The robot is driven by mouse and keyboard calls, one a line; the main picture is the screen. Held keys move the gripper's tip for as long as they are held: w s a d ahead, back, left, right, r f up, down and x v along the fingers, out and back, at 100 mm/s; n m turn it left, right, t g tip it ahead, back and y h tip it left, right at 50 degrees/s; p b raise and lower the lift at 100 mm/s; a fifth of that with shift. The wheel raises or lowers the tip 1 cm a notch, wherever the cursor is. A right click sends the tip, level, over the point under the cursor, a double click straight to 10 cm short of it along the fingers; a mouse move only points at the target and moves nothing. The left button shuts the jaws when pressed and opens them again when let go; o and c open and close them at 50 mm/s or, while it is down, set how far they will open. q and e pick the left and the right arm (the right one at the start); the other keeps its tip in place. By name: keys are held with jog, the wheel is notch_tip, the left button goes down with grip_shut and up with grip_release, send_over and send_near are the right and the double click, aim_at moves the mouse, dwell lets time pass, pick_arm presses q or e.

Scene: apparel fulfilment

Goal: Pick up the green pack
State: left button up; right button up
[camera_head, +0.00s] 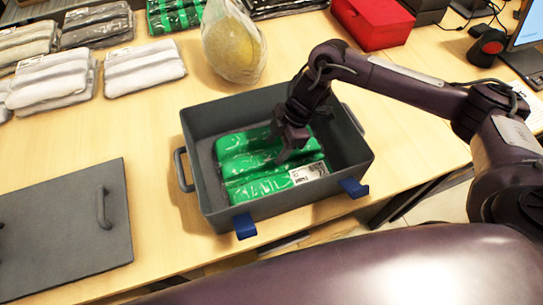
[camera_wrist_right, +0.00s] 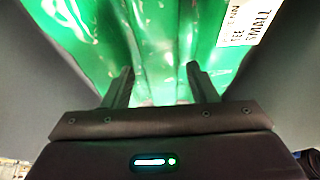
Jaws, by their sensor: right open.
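The green pack (camera_head: 262,166) lies in the grey bin (camera_head: 226,213), in shiny plastic with a white label. It also fills the upper middle of the right wrist view (camera_wrist_right: 150,45), with its label at the upper right. My right gripper (camera_head: 291,148) is inside the bin, over the pack and pointing down. In the right wrist view its two fingers (camera_wrist_right: 160,88) are apart, with green plastic between and beyond them. Whether the fingertips touch the pack I cannot tell. My left gripper is not in view.
A grey lid (camera_head: 65,225) with a handle lies left of the bin. Several wrapped packs (camera_head: 143,68) and a bagged yellow item (camera_head: 233,45) stand behind. A red box (camera_head: 372,22) is at the back right. The bin walls surround my right gripper.

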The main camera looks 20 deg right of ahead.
aim_at(274, 154)
jog(key=shift+x, duration=1.1)
jog(key=shift+f, duration=0.25)
jog(key=c, duration=0.9)
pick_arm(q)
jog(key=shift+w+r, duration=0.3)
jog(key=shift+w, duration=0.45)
pick_arm(e)
jog(key=shift+o, duration=0.2)
